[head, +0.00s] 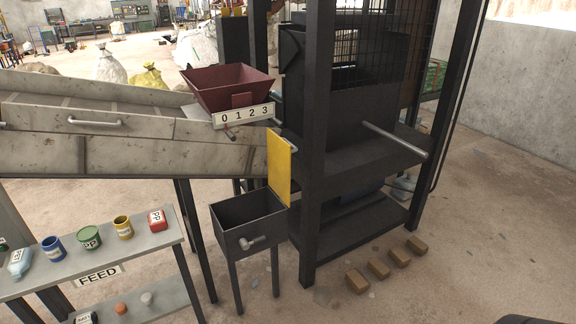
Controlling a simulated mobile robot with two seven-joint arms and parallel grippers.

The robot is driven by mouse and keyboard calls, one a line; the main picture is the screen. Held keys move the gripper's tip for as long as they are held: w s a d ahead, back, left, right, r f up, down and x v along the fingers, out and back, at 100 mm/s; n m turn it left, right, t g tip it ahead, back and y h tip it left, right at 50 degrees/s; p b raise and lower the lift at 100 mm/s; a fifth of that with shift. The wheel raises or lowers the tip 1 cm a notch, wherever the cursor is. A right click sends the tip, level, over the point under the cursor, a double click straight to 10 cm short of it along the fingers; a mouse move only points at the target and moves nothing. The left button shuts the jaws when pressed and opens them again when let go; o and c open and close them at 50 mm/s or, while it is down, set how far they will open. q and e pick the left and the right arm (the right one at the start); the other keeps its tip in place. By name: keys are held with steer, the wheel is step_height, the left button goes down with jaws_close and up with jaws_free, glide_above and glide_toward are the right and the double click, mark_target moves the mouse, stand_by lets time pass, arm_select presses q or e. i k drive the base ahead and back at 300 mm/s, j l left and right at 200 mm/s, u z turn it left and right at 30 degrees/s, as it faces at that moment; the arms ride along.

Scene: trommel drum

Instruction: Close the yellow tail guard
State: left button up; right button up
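The yellow tail guard (279,168) is a flat upright panel at the right, lower end of the grey conveyor (130,150). It stands above the right side of a dark open-topped bin (250,232) on legs. The panel sits close to a dark post of the frame, and its face is turned partly toward me. I cannot tell from this view whether it is latched. Neither of my grippers is in view.
A maroon hopper (228,88) sits above a 0-1-2-3 scale plate (243,115). The dark machine frame (318,150) stands right of the guard. A FEED table (150,241) with cans is at lower left. Several brown blocks (378,268) lie on the floor; floor at right is mostly clear.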

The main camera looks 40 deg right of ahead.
mark_target(279, 150)
steer(key=l, duration=0.6)
steer(key=l+u, duration=0.1)
steer(key=l, duration=0.5)
steer(key=k+l, duration=0.15)
steer(key=l, duration=0.45)
steer(key=l+u, duration=0.1)
steer(key=l, duration=0.55)
steer(key=k+l, duration=0.1)
steer(key=l, duration=0.5)
steer(key=k+l+u, duration=0.1)
steer(key=l, duration=0.5)
